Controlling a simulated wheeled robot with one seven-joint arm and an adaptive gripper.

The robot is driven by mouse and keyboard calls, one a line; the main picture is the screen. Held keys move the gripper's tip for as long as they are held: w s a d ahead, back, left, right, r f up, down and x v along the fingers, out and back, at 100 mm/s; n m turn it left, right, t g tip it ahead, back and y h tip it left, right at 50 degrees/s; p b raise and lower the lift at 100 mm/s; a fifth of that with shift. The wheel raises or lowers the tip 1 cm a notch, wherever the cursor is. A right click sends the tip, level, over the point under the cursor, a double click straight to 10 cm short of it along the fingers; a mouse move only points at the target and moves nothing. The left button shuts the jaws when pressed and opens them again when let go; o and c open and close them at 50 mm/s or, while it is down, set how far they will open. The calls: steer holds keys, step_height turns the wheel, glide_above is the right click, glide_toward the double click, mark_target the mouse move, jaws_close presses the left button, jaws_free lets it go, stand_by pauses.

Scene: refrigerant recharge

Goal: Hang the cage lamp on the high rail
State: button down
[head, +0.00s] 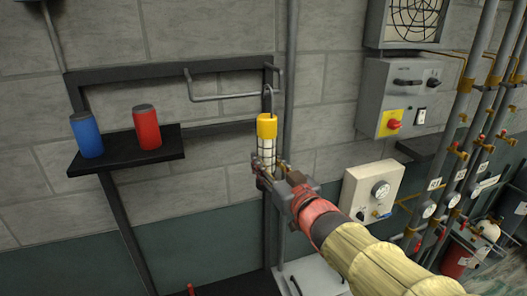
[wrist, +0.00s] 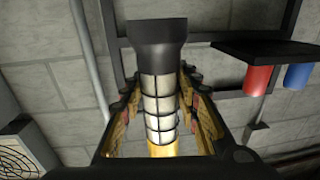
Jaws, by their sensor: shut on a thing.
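The cage lamp (head: 266,128) is upright, with a yellow top, a white caged tube and a hook above. My gripper (head: 269,171) is shut around its lower part. In the wrist view, the lamp's cage (wrist: 157,98) lies between the two fingers (wrist: 160,110), with its black end (wrist: 157,42) toward the top of the picture. The high rail (head: 228,96) is a grey bar standing out from the dark wall frame. The lamp's hook overlaps the rail's right end in the head view. I cannot tell whether they touch.
A black shelf (head: 126,153) left of the lamp carries a blue can (head: 86,135) and a red can (head: 147,128). A vertical pipe (head: 291,60) runs just right of the rail. A grey switch box (head: 400,95) and a gauge box (head: 374,200) are further right.

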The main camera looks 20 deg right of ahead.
steer(key=shift+w+f, duration=0.15)
steer(key=shift+w, duration=0.05)
steer(key=shift+w+a+b, duration=0.1)
steer(key=shift+w+b, duration=0.2)
steer(key=shift+w, duration=0.25)
steer(key=shift+w+a+f, duration=0.1)
steer(key=shift+w+a, duration=0.15)
steer(key=shift+w, duration=0.45)
steer(key=w+a+f+b, duration=0.1)
steer(key=w+f+b, duration=0.1)
steer(key=w, duration=0.3)
steer(key=w+a+f+b, duration=0.1)
steer(key=w+b, duration=0.1)
steer(key=w, duration=0.4)
steer(key=shift+a+f+b, duration=0.3)
steer(key=shift+a+f, duration=0.05)
